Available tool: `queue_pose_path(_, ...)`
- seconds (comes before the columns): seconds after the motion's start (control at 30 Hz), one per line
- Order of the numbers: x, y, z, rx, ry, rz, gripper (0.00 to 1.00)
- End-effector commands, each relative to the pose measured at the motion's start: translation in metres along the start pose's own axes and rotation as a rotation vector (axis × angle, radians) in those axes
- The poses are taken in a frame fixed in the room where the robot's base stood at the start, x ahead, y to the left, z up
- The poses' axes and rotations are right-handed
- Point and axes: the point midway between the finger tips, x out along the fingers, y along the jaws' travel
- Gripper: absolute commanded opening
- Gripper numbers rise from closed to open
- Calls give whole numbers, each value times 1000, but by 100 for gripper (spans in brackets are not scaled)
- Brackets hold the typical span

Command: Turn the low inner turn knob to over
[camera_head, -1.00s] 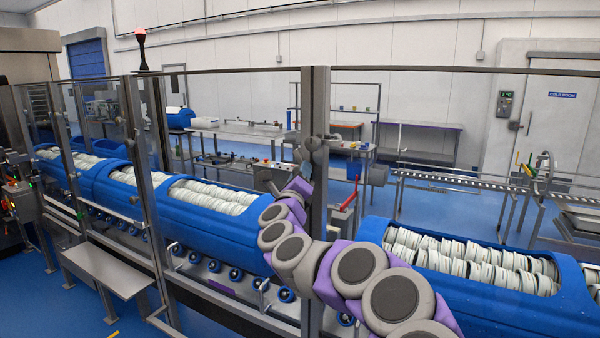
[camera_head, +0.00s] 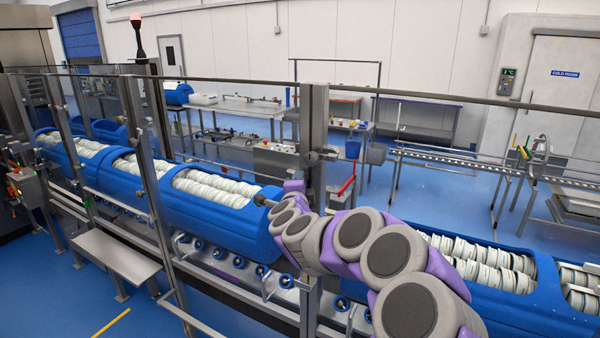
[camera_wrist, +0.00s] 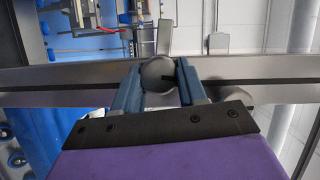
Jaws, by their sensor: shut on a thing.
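In the wrist view a round grey knob (camera_wrist: 155,72) sits on a metal post (camera_wrist: 60,78) that runs across the picture. My gripper (camera_wrist: 158,66) has its two blue fingers on either side of the knob and is shut on it. A short dark mark shows on the right part of the knob's face. In the head view the upright post (camera_head: 313,120) carries another small fitting (camera_head: 314,158) above my arm.
Clear guard panels with metal posts and a top rail stand in front of me. Behind them a blue tub carrier (camera_head: 205,222) with white contents stands on rollers. Another blue carrier (camera_head: 540,318) is at the right. A grey step (camera_head: 115,255) is at the left.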

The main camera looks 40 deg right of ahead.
Motion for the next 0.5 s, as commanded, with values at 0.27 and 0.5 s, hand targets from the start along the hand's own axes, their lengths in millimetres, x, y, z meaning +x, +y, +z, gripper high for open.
queue_pose_path(0.27,0,1,2,-109,-5,52,11)
queue_pose_path(0.5,0,4,2,-141,-5,66,11)
